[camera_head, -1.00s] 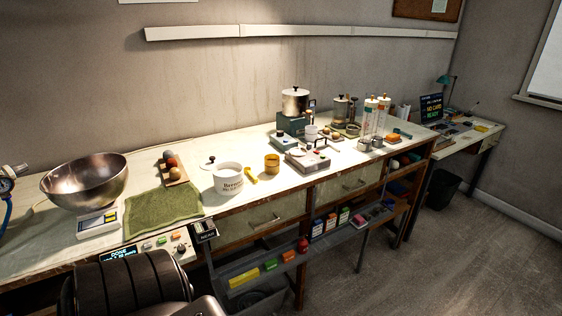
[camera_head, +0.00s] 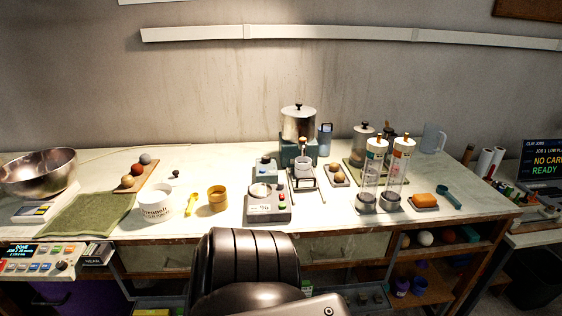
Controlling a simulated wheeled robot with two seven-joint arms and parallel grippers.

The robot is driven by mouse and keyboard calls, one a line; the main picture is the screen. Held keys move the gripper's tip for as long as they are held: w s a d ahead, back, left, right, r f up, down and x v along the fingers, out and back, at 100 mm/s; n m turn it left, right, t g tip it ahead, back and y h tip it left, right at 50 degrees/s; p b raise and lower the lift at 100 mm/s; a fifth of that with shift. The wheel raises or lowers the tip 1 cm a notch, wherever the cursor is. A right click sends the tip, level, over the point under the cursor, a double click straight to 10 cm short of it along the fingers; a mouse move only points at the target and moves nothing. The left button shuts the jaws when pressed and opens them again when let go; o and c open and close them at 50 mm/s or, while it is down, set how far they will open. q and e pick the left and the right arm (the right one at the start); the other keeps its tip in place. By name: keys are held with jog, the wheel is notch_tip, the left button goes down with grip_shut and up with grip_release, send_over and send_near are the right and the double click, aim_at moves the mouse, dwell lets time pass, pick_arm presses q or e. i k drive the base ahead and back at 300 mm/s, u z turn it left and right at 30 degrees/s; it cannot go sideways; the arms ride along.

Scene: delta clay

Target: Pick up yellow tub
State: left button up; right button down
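The yellow tub (camera_head: 217,203), a small ochre cylinder, stands upright on the worktable. It is right of a yellow scoop (camera_head: 191,205) and left of a grey device with a round plate (camera_head: 267,204). Nothing covers it. Neither of my grippers is in view.
A white lettered pot (camera_head: 155,206) stands left of the scoop on the worktable (camera_head: 210,165). A green towel (camera_head: 88,215) and a steel bowl (camera_head: 38,172) are further left. Tall clear cylinders (camera_head: 370,175) stand to the right. The table behind the tub is clear.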

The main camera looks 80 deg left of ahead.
aim_at(218, 199)
jog(key=i, duration=0.95)
jog(key=u, duration=2.7)
